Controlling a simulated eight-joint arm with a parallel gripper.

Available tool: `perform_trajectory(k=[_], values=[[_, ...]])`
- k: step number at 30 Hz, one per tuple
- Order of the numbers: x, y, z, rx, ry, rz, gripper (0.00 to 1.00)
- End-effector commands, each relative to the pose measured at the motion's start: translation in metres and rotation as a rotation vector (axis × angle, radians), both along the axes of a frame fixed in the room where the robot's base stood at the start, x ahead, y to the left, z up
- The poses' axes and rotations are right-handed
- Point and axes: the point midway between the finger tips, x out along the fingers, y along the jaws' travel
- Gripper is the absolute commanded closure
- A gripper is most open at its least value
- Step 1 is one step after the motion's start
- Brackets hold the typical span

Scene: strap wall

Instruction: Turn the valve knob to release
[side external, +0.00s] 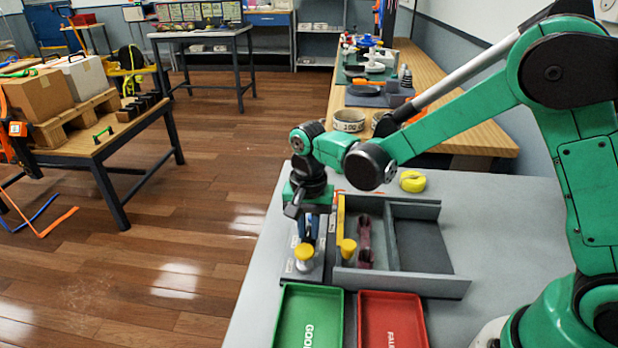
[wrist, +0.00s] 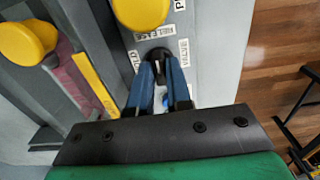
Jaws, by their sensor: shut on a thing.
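My gripper (wrist: 160,72) points down at a grey labelled panel (side external: 302,274), also seen in the wrist view (wrist: 205,40). Its blue fingers are close together around a small dark part on the panel, which I take to be the valve knob (wrist: 160,54). The fingers hide most of it, and its turn angle cannot be told. White labels stand around it; one seems to read HOLD (wrist: 134,61). A yellow round knob (side external: 304,252) stands on the same panel, just beyond the fingertips in the wrist view (wrist: 140,10).
A second yellow knob (side external: 347,246) and a maroon part (side external: 365,240) stand in the grey tray (side external: 455,288) beside the panel. Green (side external: 283,328) and red (side external: 393,297) trays lie in front. A yellow roll (side external: 412,181) lies behind. The table's left edge is close.

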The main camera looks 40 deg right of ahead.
Motion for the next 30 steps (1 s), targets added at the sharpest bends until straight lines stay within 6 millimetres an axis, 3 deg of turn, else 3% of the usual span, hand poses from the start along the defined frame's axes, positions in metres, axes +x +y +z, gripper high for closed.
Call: perform_trajectory(k=[6, 7, 10, 20, 30], values=[[0.001, 0.0, 0.0, -0.001, -0.004, -0.002, 1.0], [0.001, 0.0, 0.0, -0.001, -0.004, -0.002, 0.83], [0.001, 0.0, 0.0, -0.001, -0.004, -0.002, 0.54], [0.0, 0.0, 0.002, 0.0, -0.001, 0.0, 0.54], [0.001, 0.0, 0.045, 0.0, -0.001, -0.001, 0.54]])
